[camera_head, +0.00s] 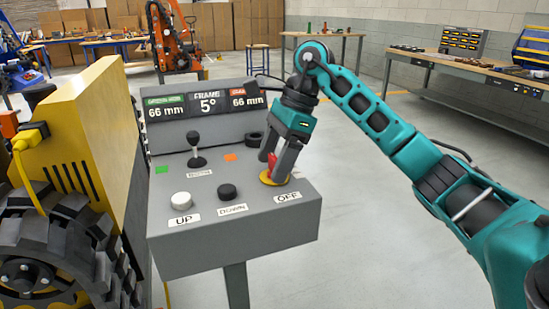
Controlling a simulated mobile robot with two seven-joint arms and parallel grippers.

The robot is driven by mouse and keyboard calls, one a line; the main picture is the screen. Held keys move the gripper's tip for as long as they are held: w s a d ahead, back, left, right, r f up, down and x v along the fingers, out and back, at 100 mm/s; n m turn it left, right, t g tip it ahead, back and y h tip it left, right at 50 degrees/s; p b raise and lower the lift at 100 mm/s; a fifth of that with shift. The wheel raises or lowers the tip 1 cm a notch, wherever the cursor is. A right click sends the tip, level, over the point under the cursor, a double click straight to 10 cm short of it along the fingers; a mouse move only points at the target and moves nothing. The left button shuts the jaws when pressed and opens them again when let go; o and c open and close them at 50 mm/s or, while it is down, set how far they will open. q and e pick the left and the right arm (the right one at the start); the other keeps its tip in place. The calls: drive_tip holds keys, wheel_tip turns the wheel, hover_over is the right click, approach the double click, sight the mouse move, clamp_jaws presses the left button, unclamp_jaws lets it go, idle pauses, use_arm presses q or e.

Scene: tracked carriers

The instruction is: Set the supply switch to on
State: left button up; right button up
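The supply switch (271,167) is a red handle on a round yellow plate at the right of the grey control console (235,240). The label in front of it reads OFF (288,197). My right gripper (278,157) points down at the switch, its grey fingers around or right beside the red handle. The near finger hides part of the handle and plate, so I cannot tell whether the fingers press on it. My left gripper is not in view.
The console also bears a black lever (196,150), a white UP button (180,199), a black DOWN button (227,191) and a display (207,103) reading 66 mm, 5° and 66 mm. A yellow tracked machine (85,140) stands close on the left. Floor right of the console is clear.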

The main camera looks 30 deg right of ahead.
drive_tip(key=c, duration=1)
drive_tip(key=shift+c, duration=0.2)
drive_tip(key=shift+m, duration=0.4)
drive_tip(key=m+t+p, duration=0.1)
drive_tip(key=m, duration=0.2)
drive_tip(key=shift+m+t+h, duration=0.3)
drive_tip(key=shift+h, duration=0.1)
drive_tip(key=m+t+h+p, duration=0.1)
drive_tip(key=m, duration=0.3)
drive_tip(key=shift+m+p, duration=0.3)
drive_tip(key=m+t+h, duration=0.1)
drive_tip(key=m+h, duration=0.1)
drive_tip(key=m, duration=0.3)
drive_tip(key=shift+p, duration=0.35)
drive_tip(key=shift+m+h, duration=0.8)
drive_tip(key=shift+m, duration=1.1)
drive_tip(key=o, duration=1.1)
drive_tip(key=shift+c, duration=0.2)
